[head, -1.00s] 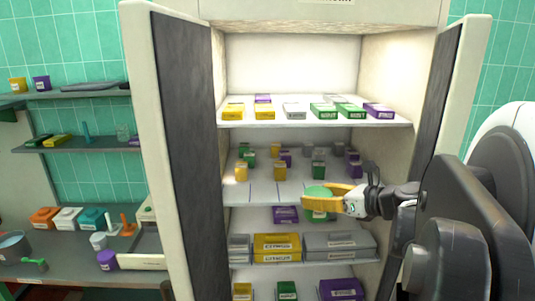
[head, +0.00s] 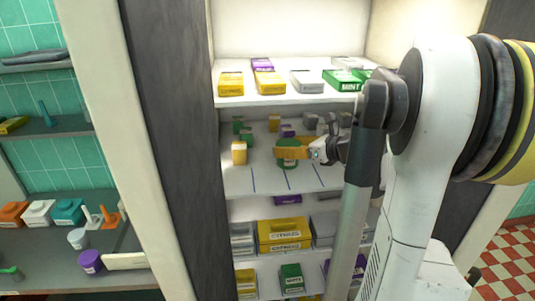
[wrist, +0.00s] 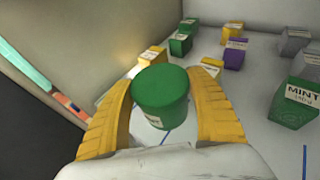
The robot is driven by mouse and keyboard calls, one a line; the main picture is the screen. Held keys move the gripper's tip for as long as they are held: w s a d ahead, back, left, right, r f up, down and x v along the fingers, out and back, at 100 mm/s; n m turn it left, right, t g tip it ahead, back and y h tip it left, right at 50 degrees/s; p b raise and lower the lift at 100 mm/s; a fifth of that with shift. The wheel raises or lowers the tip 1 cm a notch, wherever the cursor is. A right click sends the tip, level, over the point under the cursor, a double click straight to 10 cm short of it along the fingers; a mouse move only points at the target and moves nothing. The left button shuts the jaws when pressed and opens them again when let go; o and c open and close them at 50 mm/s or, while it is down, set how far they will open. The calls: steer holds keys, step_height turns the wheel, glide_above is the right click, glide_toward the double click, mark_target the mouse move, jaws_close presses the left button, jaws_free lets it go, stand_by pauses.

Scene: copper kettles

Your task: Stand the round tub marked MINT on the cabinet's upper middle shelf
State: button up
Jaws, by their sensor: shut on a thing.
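My gripper (head: 291,153) has yellow fingers shut around the sides of a round green tub (head: 287,158). In the wrist view the tub (wrist: 160,100) sits upright between the fingers (wrist: 160,112), its white label mostly turned out of sight. The tub is at the second visible shelf from the top (head: 238,182) of the open cabinet, behind the front edge. I cannot tell whether its base touches the shelf.
Small boxes stand around it: a yellow box (head: 239,152) to the left, several green, purple and grey ones behind. A green MINT box (wrist: 296,102) is to the right in the wrist view. Blue lines mark the bare shelf front. The shelf above holds a row of boxes.

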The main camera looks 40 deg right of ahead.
steer(key=w+f, duration=0.1)
steer(key=w, duration=0.1)
steer(key=w+d+f, duration=0.1)
steer(key=shift+w+f, duration=0.1)
steer(key=shift+w, duration=0.25)
step_height(320, 180, down, 4)
steer(key=shift+w+d+f, duration=0.1)
steer(key=o, duration=1.3)
steer(key=shift+f+b, duration=0.1)
steer(key=shift+b, duration=0.2)
